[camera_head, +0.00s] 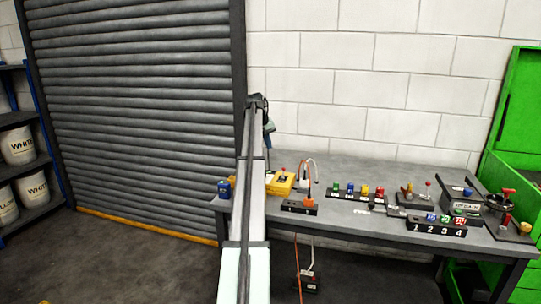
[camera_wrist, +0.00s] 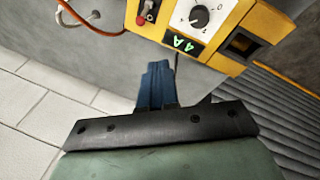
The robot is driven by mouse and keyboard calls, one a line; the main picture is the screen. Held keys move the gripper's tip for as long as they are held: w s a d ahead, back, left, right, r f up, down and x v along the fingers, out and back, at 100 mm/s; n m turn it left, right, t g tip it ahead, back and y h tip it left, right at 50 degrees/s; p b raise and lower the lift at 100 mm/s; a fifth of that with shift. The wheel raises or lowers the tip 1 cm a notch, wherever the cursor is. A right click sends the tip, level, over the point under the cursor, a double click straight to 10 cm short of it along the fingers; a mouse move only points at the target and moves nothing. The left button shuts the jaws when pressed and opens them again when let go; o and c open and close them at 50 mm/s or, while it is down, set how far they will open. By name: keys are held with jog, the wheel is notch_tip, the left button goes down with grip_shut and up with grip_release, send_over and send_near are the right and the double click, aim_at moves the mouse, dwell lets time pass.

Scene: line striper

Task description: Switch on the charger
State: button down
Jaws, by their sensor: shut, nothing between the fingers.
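The charger is a yellow box (camera_head: 280,186) on the left part of the bench, partly hidden behind my arm in the head view. In the wrist view the charger (camera_wrist: 222,52) fills the top right. Its face shows a white dial with a black knob (camera_wrist: 199,16), a lit green display (camera_wrist: 184,43) reading 4 A upside down, a red part beside a small metal stub (camera_wrist: 148,12), and a dark square recess (camera_wrist: 240,45). My gripper (camera_wrist: 158,68) is shut and empty, apart from the charger. In the head view the gripper (camera_head: 268,127) is above the bench.
An orange cable (camera_wrist: 100,28) runs by the charger. A blue container (camera_head: 224,189) stands at the bench's left edge. A black socket block (camera_head: 299,207), coloured buttons (camera_head: 358,191) and a numbered rack (camera_head: 436,228) stand to the right. The wall is behind.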

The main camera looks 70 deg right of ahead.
jog(key=shift+w+d+r, duration=0.2)
jog(key=shift+r, duration=0.7)
jog(key=shift+w+d+r, duration=0.15)
jog(key=shift+r, duration=0.7)
jog(key=shift+f, duration=0.1)
